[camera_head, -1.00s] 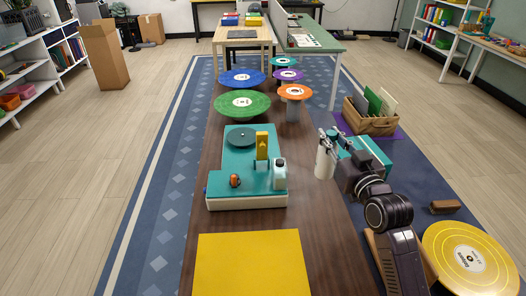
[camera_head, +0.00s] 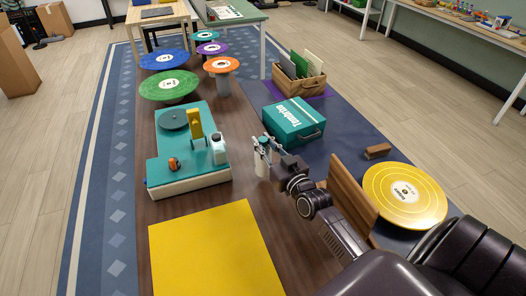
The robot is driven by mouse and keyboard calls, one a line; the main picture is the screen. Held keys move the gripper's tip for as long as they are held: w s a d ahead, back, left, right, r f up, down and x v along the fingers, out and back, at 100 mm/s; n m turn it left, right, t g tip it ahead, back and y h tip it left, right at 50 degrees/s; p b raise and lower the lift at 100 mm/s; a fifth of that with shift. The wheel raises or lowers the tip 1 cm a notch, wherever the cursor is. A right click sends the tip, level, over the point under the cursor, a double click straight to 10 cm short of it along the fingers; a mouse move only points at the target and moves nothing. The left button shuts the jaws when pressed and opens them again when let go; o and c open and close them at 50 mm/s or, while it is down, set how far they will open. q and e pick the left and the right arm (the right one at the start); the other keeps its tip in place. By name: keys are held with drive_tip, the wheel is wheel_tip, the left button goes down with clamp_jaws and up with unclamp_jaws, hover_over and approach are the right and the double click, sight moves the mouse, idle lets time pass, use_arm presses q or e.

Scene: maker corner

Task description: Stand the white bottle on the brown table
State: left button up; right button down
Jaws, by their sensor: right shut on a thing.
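The white bottle (camera_head: 262,170) is a plain pale cylinder at the right edge of the brown table (camera_head: 220,192). My right gripper (camera_head: 263,150) is shut on its upper part, which the fingers partly hide. The bottle looks upright. I cannot tell whether its base touches the table or hangs just above it. My left gripper is not in view.
A yellow mat (camera_head: 212,255) lies in front. A teal case (camera_head: 294,122) is beyond the gripper. Bare wood surrounds the bottle.

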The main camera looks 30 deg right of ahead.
drive_tip(key=shift+f, duration=1.65)
drive_tip(key=shift+f, duration=0.15)
drive_tip(key=c, duration=1.7)
unclamp_jaws()
drive_tip(key=shift+c, duration=0.2)
drive_tip(key=s+a+b, duration=0.1)
drive_tip(key=s, duration=1.1)
